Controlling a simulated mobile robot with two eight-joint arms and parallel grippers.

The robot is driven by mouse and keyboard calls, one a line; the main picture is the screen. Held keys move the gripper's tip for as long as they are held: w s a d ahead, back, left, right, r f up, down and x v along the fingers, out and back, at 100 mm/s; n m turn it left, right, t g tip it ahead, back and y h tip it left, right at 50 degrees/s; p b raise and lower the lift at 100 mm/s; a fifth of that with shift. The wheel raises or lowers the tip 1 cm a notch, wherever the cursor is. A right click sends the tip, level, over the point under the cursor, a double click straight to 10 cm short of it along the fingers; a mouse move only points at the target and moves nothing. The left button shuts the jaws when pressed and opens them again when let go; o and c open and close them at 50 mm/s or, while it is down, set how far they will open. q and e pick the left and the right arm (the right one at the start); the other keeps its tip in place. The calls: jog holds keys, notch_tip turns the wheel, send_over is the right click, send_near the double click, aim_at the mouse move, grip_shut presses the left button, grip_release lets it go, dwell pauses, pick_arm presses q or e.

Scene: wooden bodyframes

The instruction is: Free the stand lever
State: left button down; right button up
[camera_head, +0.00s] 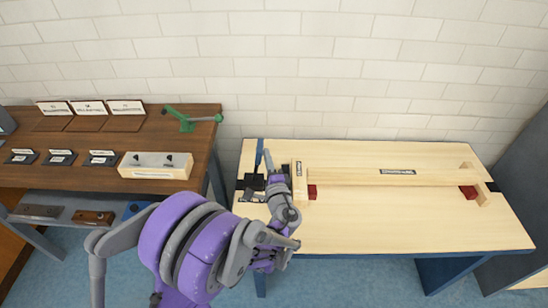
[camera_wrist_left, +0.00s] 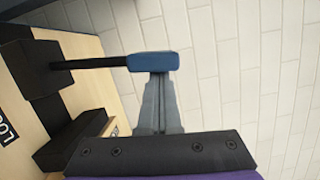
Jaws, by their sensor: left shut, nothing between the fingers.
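The stand lever has a blue handle (camera_head: 259,152) on a black rod, rising from a black mount (camera_head: 255,182) at the left end of the light wooden workbench. In the left wrist view the blue handle (camera_wrist_left: 152,62) lies across the tips of my fingers, and its black rod (camera_wrist_left: 90,63) runs left to the black block (camera_wrist_left: 28,72). My left gripper (camera_head: 268,157) is shut and empty, just right of the handle in the head view. In the wrist view its grey fingers (camera_wrist_left: 159,82) point at the handle; I cannot tell whether they touch it. My right gripper is not in view.
The workbench (camera_head: 400,225) carries a long wooden frame piece with red blocks (camera_head: 468,192) near its ends. A brown table (camera_head: 190,150) at left holds labelled cards, a wooden box (camera_head: 155,172) and a green tool (camera_head: 188,121). The bench's front right is clear.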

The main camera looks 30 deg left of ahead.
pick_arm(q)
jog(key=s+a+n+g+h+p, duration=0.1)
jog(key=s+a+n+p, duration=0.1)
jog(key=s+a+n, duration=0.4)
jog(key=shift+a+f+n+h, duration=0.2)
jog(key=shift+a+n+h, duration=0.2)
jog(key=shift+a+n, duration=1.1)
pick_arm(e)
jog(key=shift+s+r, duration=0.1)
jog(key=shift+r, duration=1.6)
pick_arm(q)
jog(key=shift+s+a+m, duration=0.1)
jog(key=shift+a+m, duration=0.4)
